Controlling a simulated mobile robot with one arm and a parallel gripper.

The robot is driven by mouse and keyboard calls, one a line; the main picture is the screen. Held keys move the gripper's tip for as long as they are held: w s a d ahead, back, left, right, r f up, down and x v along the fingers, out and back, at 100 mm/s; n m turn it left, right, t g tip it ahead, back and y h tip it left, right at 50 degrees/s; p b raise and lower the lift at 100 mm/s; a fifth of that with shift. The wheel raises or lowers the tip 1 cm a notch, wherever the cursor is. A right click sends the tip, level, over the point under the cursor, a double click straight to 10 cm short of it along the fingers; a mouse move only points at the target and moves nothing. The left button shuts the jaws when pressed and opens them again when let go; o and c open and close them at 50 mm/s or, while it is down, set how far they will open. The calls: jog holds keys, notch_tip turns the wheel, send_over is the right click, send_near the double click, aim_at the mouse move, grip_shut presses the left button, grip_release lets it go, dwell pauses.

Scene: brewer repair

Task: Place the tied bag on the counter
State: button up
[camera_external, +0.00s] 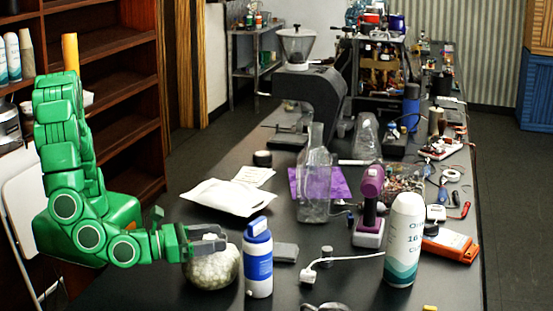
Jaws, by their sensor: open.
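A round, whitish, lumpy bag (211,270) rests on the dark counter (130,292) at the front left. It looks like the tied bag, but its top is partly hidden by my gripper and I cannot make out the tie. My gripper (212,240) is open at the top of this bag, with its fingers pointing right. I cannot tell whether the fingers touch the bag or sit around its neck.
A blue and white bottle (259,265) stands close right of the bag. A flat white packet (230,197) lies behind. A clear bag-like container (314,185), a purple tool (370,200) and a tall white bottle (403,240) stand further right. The counter's front left is bare.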

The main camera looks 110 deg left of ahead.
jog(key=v, duration=1.2)
jog(key=s+a+r+n+g+y, duration=0.1)
jog(key=s+a+r+n+g, duration=0.25)
jog(key=a, duration=0.65)
jog(key=s+a+n+g+y, duration=0.1)
jog(key=s+a+n+g, duration=0.1)
jog(key=a+n+g, duration=0.55)
jog(key=s+a+r+n+g, duration=0.1)
jog(key=s+a+n+g, duration=0.15)
jog(key=a, duration=0.85)
jog(key=s+a+r+n+g+h, duration=0.1)
jog(key=s+n+h, duration=0.4)
jog(key=s, duration=0.5)
jog(key=s+a+n+g+h, duration=0.2)
jog(key=s+n+h, duration=0.4)
jog(key=s+n, duration=0.3)
jog(key=shift+s+a+r+g, duration=0.35)
jog(key=shift+s+g, duration=0.1)
jog(key=shift+s, duration=0.3)
jog(key=shift+o, duration=0.3)
jog(key=shift+s+d+r+n+t+h, duration=0.15)
jog(key=shift+s+d+n+h, duration=0.15)
jog(key=shift+n, duration=0.2)
jog(key=shift+s+d+r+n+t+h, duration=0.1)
jog(key=shift+d+r+n+t+h, duration=0.1)
jog(key=shift+d+n, duration=0.25)
